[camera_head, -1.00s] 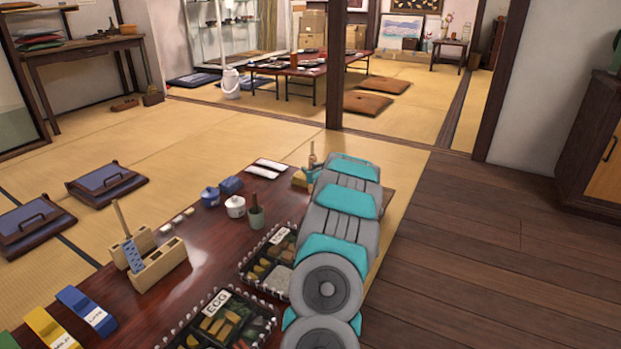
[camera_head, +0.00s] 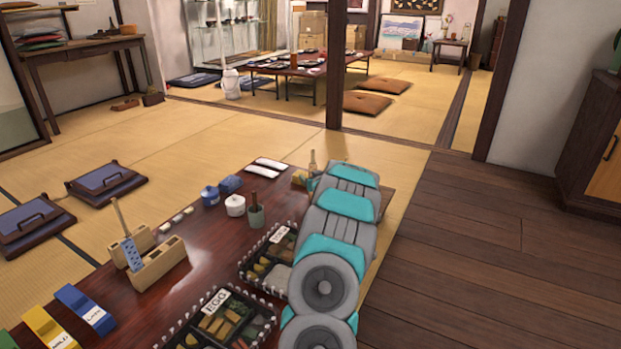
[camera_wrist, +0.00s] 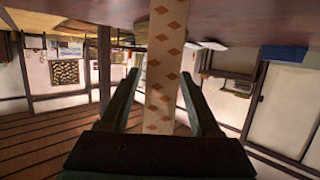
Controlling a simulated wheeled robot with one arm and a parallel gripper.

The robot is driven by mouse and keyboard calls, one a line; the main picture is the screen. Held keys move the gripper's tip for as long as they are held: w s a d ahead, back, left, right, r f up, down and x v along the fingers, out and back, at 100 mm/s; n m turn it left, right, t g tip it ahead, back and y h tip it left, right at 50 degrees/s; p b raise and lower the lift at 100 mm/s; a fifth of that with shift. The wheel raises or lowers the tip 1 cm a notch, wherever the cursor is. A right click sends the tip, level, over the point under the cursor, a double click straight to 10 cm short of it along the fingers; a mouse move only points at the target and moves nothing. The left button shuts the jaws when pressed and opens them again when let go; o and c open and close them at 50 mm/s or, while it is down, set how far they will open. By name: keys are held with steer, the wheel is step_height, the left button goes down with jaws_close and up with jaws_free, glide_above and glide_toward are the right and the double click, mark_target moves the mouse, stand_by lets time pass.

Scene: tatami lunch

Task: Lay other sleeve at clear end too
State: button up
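A pale sleeve with orange diamonds (camera_wrist: 164,75) stands upright between the fingers of my gripper (camera_wrist: 160,75) in the wrist view.
Two white flat pieces (camera_head: 264,168) lie at the table's far end. A tan block (camera_head: 299,179) is beside my gripper. A blue pot (camera_head: 210,196), a white pot (camera_head: 235,206), a grey-green cup (camera_head: 256,216) and bento boxes (camera_head: 218,320) stand nearer.

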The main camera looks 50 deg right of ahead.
steer(key=shift+r, duration=0.15)
steer(key=shift+s+a+r, duration=0.2)
steer(key=shift+s+a, duration=0.05)
steer(key=shift+s, duration=0.3)
steer(key=v, duration=1)
steer(key=shift+s+a, duration=0.2)
steer(key=shift+a, duration=0.1)
steer(key=shift+a+r, duration=0.1)
steer(key=shift+r, duration=0.1)
